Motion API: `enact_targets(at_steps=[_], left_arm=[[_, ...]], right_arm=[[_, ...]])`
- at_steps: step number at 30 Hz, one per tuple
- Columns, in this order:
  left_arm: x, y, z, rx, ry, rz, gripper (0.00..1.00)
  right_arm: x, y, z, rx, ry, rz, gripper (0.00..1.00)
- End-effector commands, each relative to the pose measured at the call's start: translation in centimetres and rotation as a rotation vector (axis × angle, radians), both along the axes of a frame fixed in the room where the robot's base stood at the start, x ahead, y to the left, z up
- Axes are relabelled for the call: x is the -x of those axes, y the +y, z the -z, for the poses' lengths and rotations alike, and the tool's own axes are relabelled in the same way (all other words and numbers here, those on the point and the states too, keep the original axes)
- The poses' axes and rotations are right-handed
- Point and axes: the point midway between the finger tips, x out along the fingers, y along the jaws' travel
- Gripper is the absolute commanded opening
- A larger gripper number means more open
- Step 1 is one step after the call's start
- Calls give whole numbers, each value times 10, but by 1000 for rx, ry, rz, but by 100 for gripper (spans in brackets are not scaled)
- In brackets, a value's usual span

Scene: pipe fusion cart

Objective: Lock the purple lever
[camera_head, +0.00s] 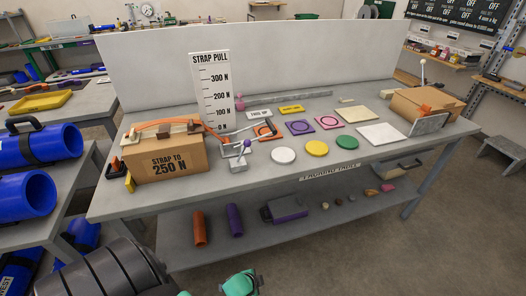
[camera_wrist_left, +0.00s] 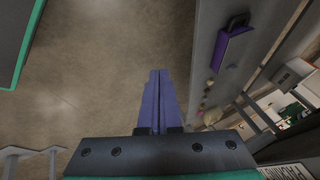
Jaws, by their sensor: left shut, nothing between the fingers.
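The purple lever (camera_head: 246,144) shows in the head view as a small purple knob on a thin metal arm, on a grey block (camera_head: 238,166) at the bench's front edge, right of the cardboard box. I cannot tell whether its latch is locked. My left gripper (camera_wrist_left: 157,76) shows in the left wrist view with its two fingers together, shut and empty. It points over bare floor beside the bench and is apart from the lever. Its fingers do not show clearly in the head view. My right gripper is in neither view.
A cardboard box (camera_head: 168,162) marked "STRAP TO 250 N" and a strap pull scale (camera_head: 211,88) stand left of the lever. White, yellow and green discs (camera_head: 317,148) lie to its right. The lower shelf holds pipes and a purple case (camera_head: 288,208).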

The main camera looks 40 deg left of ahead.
Motion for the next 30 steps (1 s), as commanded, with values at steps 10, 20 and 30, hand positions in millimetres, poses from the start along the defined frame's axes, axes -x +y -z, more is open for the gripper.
enact_targets(at_steps=[10, 20, 30], left_arm=[[-153, 60, -219, -586, -403, 275, 0], [-153, 116, -385, -1075, -482, 277, 0], [-153, 118, -389, -1087, -482, 278, 0]], right_arm=[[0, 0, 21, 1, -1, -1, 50], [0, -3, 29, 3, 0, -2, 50], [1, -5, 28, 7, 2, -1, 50]])
